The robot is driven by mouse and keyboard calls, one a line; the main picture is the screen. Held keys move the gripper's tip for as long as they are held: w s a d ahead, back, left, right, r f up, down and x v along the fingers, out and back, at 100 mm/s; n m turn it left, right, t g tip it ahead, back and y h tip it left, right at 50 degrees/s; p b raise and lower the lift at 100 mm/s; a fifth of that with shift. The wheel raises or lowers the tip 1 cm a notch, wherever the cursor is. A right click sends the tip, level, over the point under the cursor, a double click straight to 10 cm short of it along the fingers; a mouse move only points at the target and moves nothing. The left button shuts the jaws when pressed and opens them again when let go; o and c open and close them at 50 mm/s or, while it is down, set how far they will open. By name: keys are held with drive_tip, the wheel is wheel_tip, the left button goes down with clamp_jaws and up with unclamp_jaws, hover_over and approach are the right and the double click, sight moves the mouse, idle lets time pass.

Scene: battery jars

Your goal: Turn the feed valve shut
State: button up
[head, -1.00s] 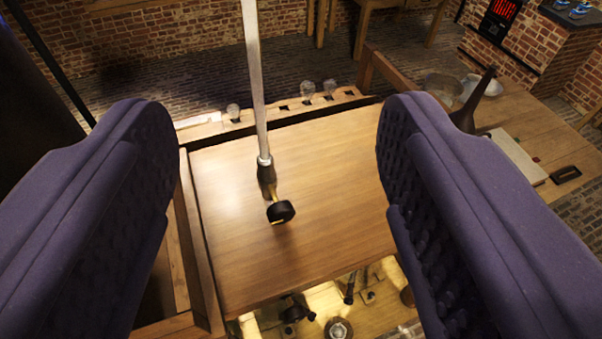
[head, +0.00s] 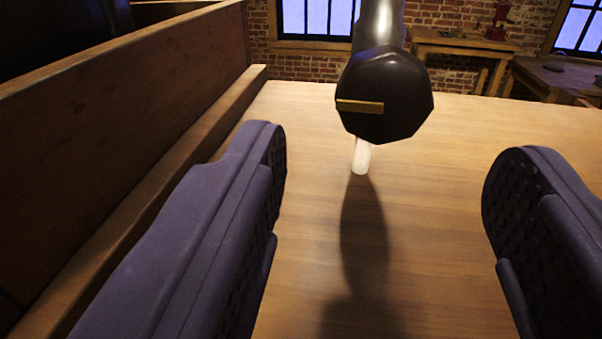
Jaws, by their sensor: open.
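The feed valve's black knob (head: 400,98) is close in the upper middle of the head view. It has a many-sided face with a brass bar lying nearly level on it. A dark fitting (head: 380,22) rises behind it, and a pale tube end (head: 361,156) shows below. My gripper (head: 392,152) is open, with one purple padded finger on each side of the picture. The knob is seen in the gap between the fingers, toward their far ends. Clear gaps show on both sides, and neither finger touches it. I cannot tell whether the knob lies between the pads or beyond them.
A wooden tabletop (head: 300,190) lies below the knob. A tall wooden side board (head: 130,110) with a ledge runs along the left, near my left finger. Benches (head: 465,48), a brick wall and windows stand far behind. The tabletop right of the knob is clear.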

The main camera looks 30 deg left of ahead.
sight(381, 108)
drive_tip(key=x, duration=0.7)
drive_tip(key=shift+p, duration=0.4)
drive_tip(key=c, duration=1)
drive_tip(key=shift+d, duration=0.1)
drive_tip(key=shift+c, duration=0.2)
drive_tip(key=shift+m, duration=0.4)
drive_tip(key=m, duration=0.3)
drive_tip(key=shift+m+b, duration=0.3)
drive_tip(key=m, duration=0.4)
drive_tip(key=shift+r+m+p, duration=0.15)
drive_tip(key=shift+m+p, duration=0.15)
drive_tip(key=shift+p, duration=0.1)
drive_tip(key=m+p, duration=0.1)
drive_tip(key=m, duration=0.3)
drive_tip(key=shift+m+p, duration=0.3)
drive_tip(key=shift+p, duration=0.1)
drive_tip(key=shift+m+p, duration=1.05)
drive_tip(key=shift+m, duration=1.15)
